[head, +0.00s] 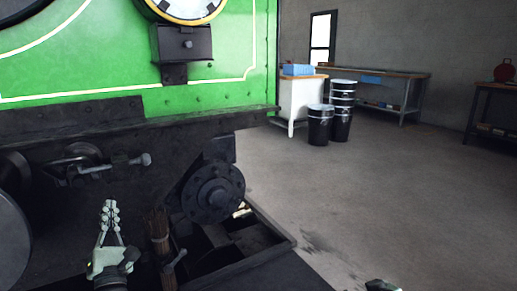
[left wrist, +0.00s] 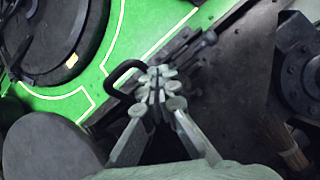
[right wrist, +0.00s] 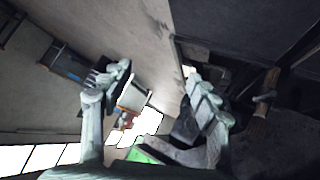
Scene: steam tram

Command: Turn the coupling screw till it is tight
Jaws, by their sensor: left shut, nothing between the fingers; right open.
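The coupling screw (head: 115,164) is a grey rod with a knobbed end, sticking out to the right from dark coupling parts on the green tram's front beam. It also shows in the left wrist view (left wrist: 190,52), with a black loop (left wrist: 122,72) beside the fingers. My left gripper (head: 109,208) is below the screw in the head view, its fingers together and empty. In the left wrist view its closed fingertips (left wrist: 162,82) overlap the coupling area; whether they touch it I cannot tell. My right gripper (right wrist: 160,88) is open and empty, away from the coupling; only a bit shows in the head view (head: 381,285).
A round black buffer (head: 213,192) juts out right of the coupling. A brown brush-like bundle (head: 158,232) stands just right of my left gripper. A dark open-topped frame (head: 272,226) lies below the buffer. Black drums (head: 320,125) stand far off; the right floor is clear.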

